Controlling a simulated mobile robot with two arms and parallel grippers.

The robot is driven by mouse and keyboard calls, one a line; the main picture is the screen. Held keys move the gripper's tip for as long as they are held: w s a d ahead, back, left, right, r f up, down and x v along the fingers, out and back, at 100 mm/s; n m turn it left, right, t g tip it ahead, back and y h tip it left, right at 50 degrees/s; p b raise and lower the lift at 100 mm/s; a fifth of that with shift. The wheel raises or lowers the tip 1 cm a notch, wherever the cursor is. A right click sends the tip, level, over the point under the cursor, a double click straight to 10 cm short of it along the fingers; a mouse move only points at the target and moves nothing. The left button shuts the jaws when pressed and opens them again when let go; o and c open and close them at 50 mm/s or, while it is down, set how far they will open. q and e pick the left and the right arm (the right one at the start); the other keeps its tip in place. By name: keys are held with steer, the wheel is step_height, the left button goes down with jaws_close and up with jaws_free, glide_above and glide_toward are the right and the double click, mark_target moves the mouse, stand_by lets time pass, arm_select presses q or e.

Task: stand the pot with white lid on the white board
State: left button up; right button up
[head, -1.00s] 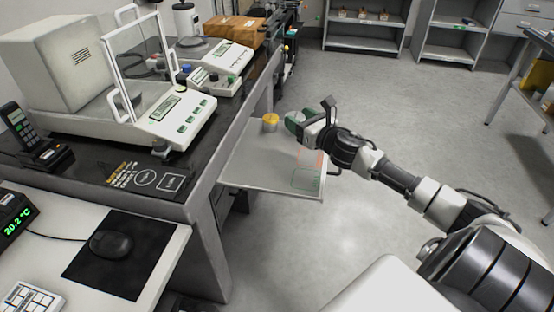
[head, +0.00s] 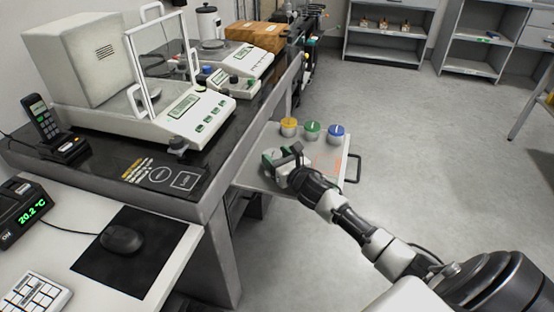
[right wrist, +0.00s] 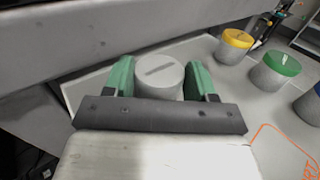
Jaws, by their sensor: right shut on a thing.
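The pot with white lid (right wrist: 160,72) is grey-white and sits between the green finger pads of my right gripper (right wrist: 160,84), which is shut on it. In the head view my right gripper (head: 283,158) is over the near left part of the pale, whitish board (head: 318,152) that juts out beside the dark table. The arm partly hides the board. I cannot tell whether the pot's base touches the board. My left gripper is not in view.
Pots with yellow (head: 289,123), green (head: 312,127) and blue (head: 336,131) lids stand in a row along the board's far side. The dark table (head: 225,160) with balances borders the board on the left. Open floor lies to the right.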

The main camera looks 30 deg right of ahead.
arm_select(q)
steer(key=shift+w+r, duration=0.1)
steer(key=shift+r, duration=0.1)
arm_select(e)
steer(key=o, duration=0.9)
steer(key=s, duration=1.1)
steer(key=shift+s+d+p, duration=0.1)
steer(key=shift+d+p, duration=0.1)
steer(key=shift+p, duration=0.1)
steer(key=shift+s, duration=0.4)
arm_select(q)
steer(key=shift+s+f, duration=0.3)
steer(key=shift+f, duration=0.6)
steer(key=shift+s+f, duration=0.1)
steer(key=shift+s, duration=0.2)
